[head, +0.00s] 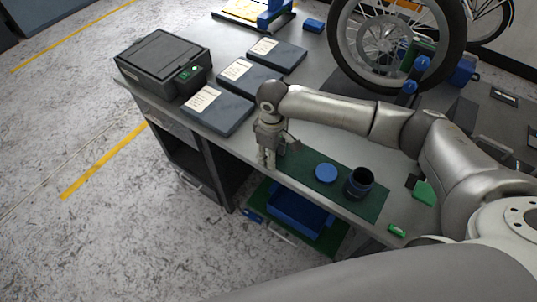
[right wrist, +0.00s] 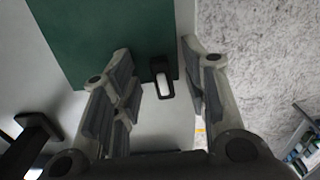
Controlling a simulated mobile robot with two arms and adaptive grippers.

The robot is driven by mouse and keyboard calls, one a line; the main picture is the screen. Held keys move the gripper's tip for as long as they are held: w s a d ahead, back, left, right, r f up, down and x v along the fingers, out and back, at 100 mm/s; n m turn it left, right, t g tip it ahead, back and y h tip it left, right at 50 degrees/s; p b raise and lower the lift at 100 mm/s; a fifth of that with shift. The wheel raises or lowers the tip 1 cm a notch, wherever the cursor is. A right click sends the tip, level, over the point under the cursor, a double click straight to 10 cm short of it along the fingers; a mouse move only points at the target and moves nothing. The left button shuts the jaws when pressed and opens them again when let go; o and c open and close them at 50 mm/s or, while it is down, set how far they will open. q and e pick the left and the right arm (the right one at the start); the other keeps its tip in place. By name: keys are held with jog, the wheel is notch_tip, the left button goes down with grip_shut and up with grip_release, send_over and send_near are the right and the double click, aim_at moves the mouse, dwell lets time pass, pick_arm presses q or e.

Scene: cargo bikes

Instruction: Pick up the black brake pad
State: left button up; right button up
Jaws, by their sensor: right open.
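A small black piece with a pale middle (right wrist: 162,90), which looks like the black brake pad, lies at the edge of the green mat in the right wrist view. My right gripper (right wrist: 157,52) is open, with one finger on each side of the piece as seen from the wrist. I cannot tell how far above it the fingers are. In the head view my right gripper (head: 270,157) points down at the left end of the green mat (head: 311,178), and the piece is not discernible there. My left gripper is not in view.
Dark folders (head: 218,110) and a black case (head: 163,63) lie to the left. A bike wheel (head: 396,45) stands behind. A blue bin (head: 297,212) sits below the bench edge.

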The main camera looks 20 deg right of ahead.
jog(key=c, duration=0.4)
grip_shut()
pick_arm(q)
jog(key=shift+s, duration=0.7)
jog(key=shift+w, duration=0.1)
pick_arm(e)
jog(key=shift+r, duration=0.1)
